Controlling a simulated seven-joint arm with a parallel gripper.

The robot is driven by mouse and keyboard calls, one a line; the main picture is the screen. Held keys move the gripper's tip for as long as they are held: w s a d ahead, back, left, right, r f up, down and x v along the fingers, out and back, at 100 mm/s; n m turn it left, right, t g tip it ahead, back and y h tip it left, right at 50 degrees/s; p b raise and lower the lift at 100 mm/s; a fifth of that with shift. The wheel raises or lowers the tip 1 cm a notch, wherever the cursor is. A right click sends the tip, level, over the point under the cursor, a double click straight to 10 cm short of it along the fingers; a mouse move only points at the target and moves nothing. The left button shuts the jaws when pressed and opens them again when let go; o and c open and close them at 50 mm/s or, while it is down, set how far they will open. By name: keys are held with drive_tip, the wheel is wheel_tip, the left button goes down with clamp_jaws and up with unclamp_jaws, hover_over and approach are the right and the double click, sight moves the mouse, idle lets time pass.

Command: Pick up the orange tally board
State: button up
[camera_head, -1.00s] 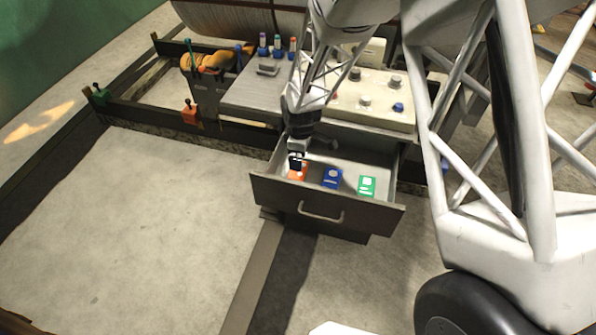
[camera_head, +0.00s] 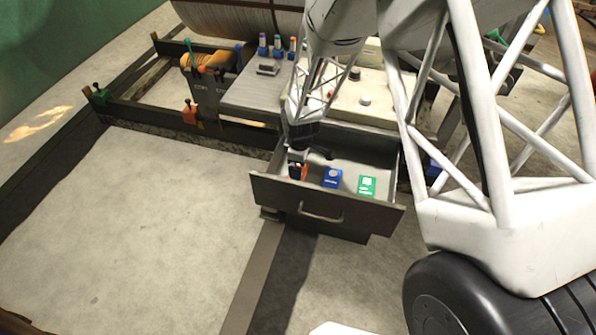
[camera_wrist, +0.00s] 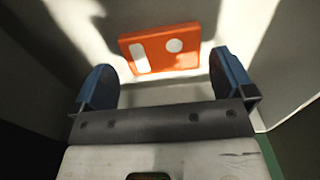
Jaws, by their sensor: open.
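The orange tally board (camera_wrist: 160,50) lies in the open drawer and shows whole in the wrist view, with a pale rectangle and a pale disc on its face. In the head view only a little of its orange (camera_head: 304,173) shows, mostly hidden behind my gripper (camera_head: 297,170). In the wrist view my gripper (camera_wrist: 165,85) is open, its two blue-grey fingers apart and empty. The board appears just beyond the fingertips, roughly centred between them. I cannot tell whether any finger touches it.
The drawer (camera_head: 325,207) has raised walls close around my gripper. A blue board (camera_head: 332,178) and a green board (camera_head: 367,186) lie to the right in it. A grey worktop (camera_head: 255,95) and a pale control panel (camera_head: 375,110) stand behind the drawer.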

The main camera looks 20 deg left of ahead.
drive_tip(key=shift+f, duration=1.5)
drive_tip(key=c, duration=0.6)
drive_tip(key=shift+r, duration=0.15)
drive_tip(key=shift+r, duration=4.85)
